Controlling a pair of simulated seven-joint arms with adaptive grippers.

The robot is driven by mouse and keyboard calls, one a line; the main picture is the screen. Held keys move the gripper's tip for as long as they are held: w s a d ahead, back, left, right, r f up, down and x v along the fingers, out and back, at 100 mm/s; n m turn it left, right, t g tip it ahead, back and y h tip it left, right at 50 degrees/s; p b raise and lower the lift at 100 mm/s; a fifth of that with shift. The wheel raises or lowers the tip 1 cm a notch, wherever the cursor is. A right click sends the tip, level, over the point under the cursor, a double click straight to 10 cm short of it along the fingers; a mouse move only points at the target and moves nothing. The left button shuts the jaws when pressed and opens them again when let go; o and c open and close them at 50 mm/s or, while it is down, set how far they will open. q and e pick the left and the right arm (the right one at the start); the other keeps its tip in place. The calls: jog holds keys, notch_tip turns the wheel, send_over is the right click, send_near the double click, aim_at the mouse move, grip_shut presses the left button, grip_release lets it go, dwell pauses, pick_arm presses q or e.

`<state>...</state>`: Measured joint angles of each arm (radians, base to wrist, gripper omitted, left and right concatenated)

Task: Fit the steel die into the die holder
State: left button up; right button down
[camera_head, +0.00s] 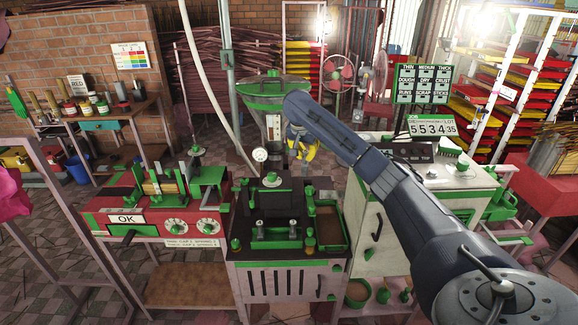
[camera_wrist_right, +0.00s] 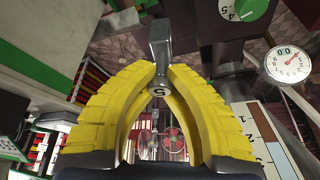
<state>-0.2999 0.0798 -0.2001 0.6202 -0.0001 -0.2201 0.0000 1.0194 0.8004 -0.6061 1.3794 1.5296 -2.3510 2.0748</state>
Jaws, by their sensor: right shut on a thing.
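My right gripper (camera_head: 304,149) hangs above the middle machine in the head view, in front of the hopper. The die is held in the air. It cannot be made out in the head view. I cannot clearly pick out the die holder; a dark block (camera_head: 272,204) stands on the middle machine below the gripper. My left gripper is not in view.
A green tray (camera_head: 283,243) with small steel pieces sits at the front of the middle machine. A round gauge (camera_head: 260,155) stands behind; it also shows in the wrist view (camera_wrist_right: 289,64). A red machine (camera_head: 140,218) stands left, a pale cabinet (camera_head: 378,225) right.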

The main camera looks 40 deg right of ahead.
jog(key=w+d+f+n, duration=0.2)
jog(key=d+f, duration=0.1)
jog(key=f, duration=0.4)
jog(key=shift+d+t, duration=0.15)
jog(key=shift+t, duration=0.15)
dwell(0.6)
jog(key=shift+f, duration=2.15)
dwell(2.6)
jog(key=shift+f, duration=0.35)
